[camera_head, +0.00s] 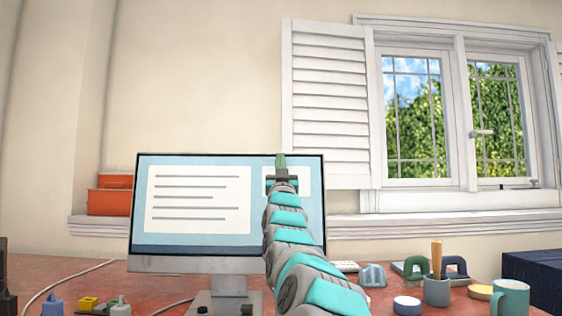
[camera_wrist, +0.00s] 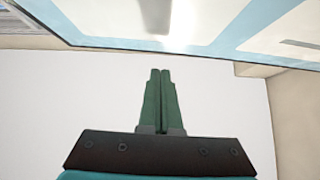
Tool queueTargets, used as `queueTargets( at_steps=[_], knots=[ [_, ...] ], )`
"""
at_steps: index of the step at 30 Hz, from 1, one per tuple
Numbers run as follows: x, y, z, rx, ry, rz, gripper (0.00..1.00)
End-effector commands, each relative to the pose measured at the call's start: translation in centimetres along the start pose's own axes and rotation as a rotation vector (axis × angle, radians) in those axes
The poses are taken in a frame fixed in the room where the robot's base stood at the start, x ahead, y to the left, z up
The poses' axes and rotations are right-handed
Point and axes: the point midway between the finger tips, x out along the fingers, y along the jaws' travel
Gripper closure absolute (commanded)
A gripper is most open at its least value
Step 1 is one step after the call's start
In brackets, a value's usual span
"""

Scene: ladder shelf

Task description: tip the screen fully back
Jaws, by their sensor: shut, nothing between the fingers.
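The screen (camera_head: 200,237) is a wide monitor with a thin dark frame and a silver lower strip, on a grey stand (camera_head: 229,286). It shows a pale page with dark lines on light blue. It looks close to upright; its exact tilt I cannot tell. My gripper (camera_head: 281,160) is in front of the screen's upper right part, at about its top edge. In the wrist view, my gripper's green fingers (camera_wrist: 160,75) are together and empty. The screen (camera_wrist: 215,28) crosses the top of that view, just beyond the fingertips. Whether they touch it I cannot tell.
An orange box (camera_head: 108,202) stands at the back left. Right of the stand are a grey pot (camera_head: 436,292) with a wooden handle, a teal mug (camera_head: 511,298) and a dark blue box (camera_head: 535,278). Small blocks (camera_head: 88,303) lie at front left. A white shutter (camera_head: 330,105) hangs behind.

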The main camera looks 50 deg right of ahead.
Motion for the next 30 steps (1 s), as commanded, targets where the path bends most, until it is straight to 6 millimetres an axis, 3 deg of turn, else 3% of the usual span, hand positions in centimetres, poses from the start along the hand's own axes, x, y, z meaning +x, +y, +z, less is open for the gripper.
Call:
queueTargets(
  at_steps=[17, 30],
  knots=[
    [0.5, 0.0, 0.4, 0.0, -0.005, 0.0, 1.0],
    [3.8, 0.0, 2.1, -0.003, -0.194, 0.002, 1.0]
  ],
)
